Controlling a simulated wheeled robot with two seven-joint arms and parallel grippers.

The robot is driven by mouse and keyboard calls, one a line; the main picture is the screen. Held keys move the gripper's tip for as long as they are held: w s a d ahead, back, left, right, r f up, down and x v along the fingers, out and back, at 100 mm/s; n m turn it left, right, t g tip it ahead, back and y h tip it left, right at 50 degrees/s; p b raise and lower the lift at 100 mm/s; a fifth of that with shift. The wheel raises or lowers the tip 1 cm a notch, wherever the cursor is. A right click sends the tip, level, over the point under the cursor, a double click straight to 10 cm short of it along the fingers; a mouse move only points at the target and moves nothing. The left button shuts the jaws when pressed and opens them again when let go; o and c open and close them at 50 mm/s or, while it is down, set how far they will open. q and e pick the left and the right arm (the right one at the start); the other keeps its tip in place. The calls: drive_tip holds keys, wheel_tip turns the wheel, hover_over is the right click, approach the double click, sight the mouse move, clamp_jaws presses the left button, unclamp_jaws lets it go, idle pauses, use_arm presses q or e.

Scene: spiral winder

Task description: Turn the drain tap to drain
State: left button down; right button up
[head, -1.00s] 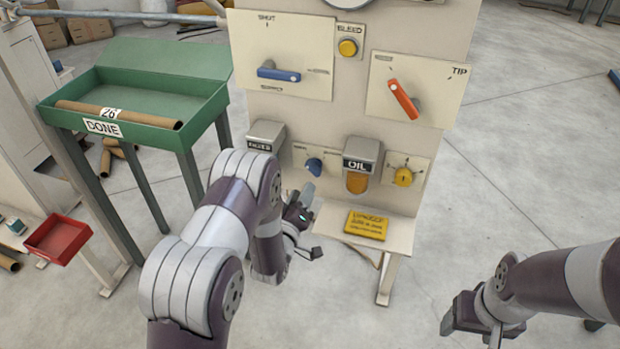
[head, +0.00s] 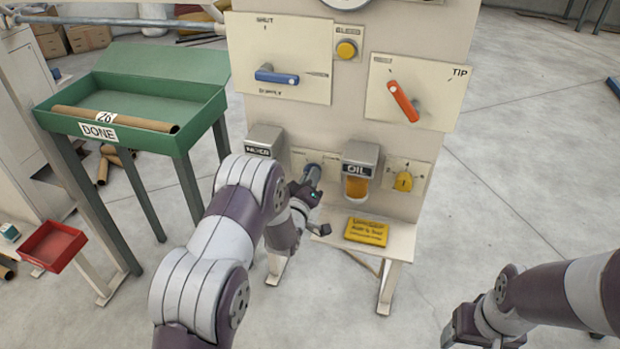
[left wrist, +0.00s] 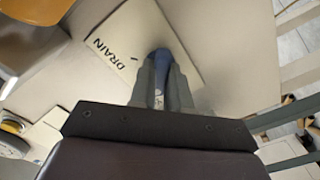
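The drain tap is a small blue knob (left wrist: 160,58) on a cream plate marked DRAIN (left wrist: 112,55), low on the panel. In the left wrist view it sits between my two grey fingers, which press close on both sides of it. In the head view my left gripper (head: 311,180) reaches to this plate (head: 329,162) and mostly hides the tap. The tap's pointer and exact angle are hard to tell. My right gripper (head: 462,328) hangs at the lower right, away from the panel; its fingers are not clear.
Right of the tap are an OIL spout (head: 361,160) and a yellow knob (head: 404,181). Above are a blue lever (head: 277,76) and a red lever (head: 403,101). A yellow sign (head: 367,231) lies on the shelf below. A green DONE tray (head: 190,118) stands left.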

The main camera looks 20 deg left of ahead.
use_arm(q)
drive_tip(key=shift+m, duration=0.3)
drive_tip(key=shift+f+m+b, duration=0.1)
drive_tip(key=shift+m+b, duration=0.2)
drive_tip(key=shift+m, duration=8.3)
drive_tip(key=c, duration=1.1)
unclamp_jaws()
drive_tip(key=shift+s, duration=0.1)
drive_tip(key=s+p, duration=0.1)
drive_tip(key=s, duration=0.5)
drive_tip(key=s+p, duration=0.2)
drive_tip(key=s, duration=0.4)
drive_tip(key=shift+s+a, duration=0.2)
drive_tip(key=shift+s, duration=0.1)
